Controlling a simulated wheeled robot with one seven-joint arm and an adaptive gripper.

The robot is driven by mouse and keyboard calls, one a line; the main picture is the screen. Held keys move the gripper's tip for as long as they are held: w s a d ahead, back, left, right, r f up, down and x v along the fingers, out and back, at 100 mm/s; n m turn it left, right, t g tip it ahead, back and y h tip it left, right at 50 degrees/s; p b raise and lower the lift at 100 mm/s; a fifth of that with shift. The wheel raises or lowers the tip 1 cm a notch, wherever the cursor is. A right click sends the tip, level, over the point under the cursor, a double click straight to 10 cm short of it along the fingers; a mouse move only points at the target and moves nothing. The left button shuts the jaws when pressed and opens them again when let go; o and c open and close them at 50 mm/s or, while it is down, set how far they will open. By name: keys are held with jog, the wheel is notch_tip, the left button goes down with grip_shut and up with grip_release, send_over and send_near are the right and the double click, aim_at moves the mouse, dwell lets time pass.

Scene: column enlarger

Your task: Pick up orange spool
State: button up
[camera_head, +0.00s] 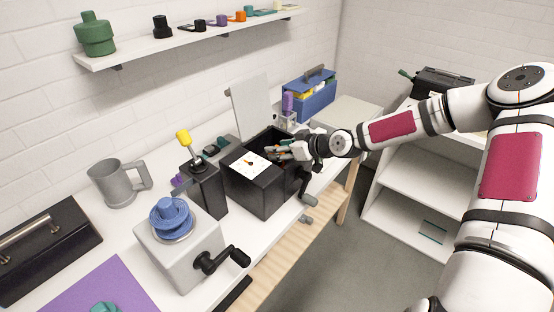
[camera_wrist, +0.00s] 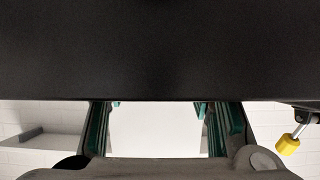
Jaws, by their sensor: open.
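A small orange object (camera_head: 238,16), possibly the orange spool, sits on the wall shelf among other small items; its shape is too small to be sure of. My gripper (camera_head: 272,152) is at the open top of a black box (camera_head: 262,198) on the bench, well below and to the right of the shelf. In the wrist view my gripper (camera_wrist: 160,110) shows its two green-edged fingers spread apart, with only a pale surface between them. A wide dark surface (camera_wrist: 160,50) covers the upper half of that view. No orange spool shows in the wrist view, and the box's inside is mostly hidden.
A yellow-tipped lever (camera_head: 184,138) and a grey crank machine (camera_head: 182,250) stand left. A blue toolbox (camera_head: 309,97) is behind. The wall shelf (camera_head: 190,40) runs above.

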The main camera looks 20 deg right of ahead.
jog(key=shift+f, duration=0.1)
grip_shut()
dwell(0.3)
